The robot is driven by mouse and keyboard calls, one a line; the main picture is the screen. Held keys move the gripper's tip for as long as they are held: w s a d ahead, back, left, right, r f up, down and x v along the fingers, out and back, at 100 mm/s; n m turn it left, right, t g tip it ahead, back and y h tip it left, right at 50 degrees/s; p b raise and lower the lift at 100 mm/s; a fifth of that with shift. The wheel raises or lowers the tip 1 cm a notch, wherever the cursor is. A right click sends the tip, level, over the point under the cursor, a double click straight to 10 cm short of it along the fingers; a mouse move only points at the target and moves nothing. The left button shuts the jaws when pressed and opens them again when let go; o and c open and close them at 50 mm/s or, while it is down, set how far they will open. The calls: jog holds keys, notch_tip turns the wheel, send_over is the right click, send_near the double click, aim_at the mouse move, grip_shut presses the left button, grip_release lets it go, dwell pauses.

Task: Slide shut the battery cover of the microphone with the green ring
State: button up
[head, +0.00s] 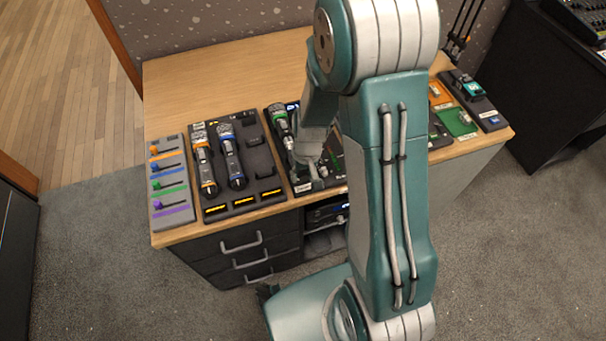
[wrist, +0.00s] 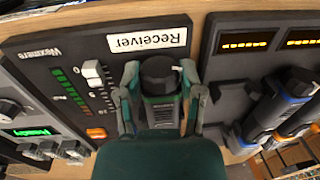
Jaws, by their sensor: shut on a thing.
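The microphone with the green ring (head: 281,122) lies in a dark receiver panel (wrist: 90,45) on the desk. Its head shows left of my arm in the head view; its lower part is mostly behind my arm and gripper (head: 308,172). In the wrist view, the dark lower end of the microphone (wrist: 159,76) sits between the two fingers of my gripper (wrist: 160,74), one on each side. The fingers are shut on it. I cannot make out the battery cover or how far it is open.
Left of the receiver, a dark charging panel holds microphones with an orange ring (head: 204,165) and a blue ring (head: 232,158). A grey fader panel (head: 171,185) stands at the desk's left end. A white slider (wrist: 92,70) is close beside my fingers. The back of the desk is clear.

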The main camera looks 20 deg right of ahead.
jog(key=shift+w, duration=2.8)
jog(key=o, duration=1.2)
jog(key=shift+c, duration=0.2)
jog(key=shift+r, duration=0.1)
notch_tip(320, 180, up, 12)
jog(key=d, duration=0.1)
jog(key=shift+f, duration=0.2)
jog(key=shift+r, duration=0.1)
jog(key=s+a+r+t+h, duration=0.1)
jog(key=s+r+t, duration=0.4)
jog(key=s+r, duration=1.2)
jog(key=s, duration=0.3)
jog(key=shift+s+r+t, duration=0.15)
jog(key=shift+r+t, duration=0.15)
jog(key=shift+r, duration=0.1)
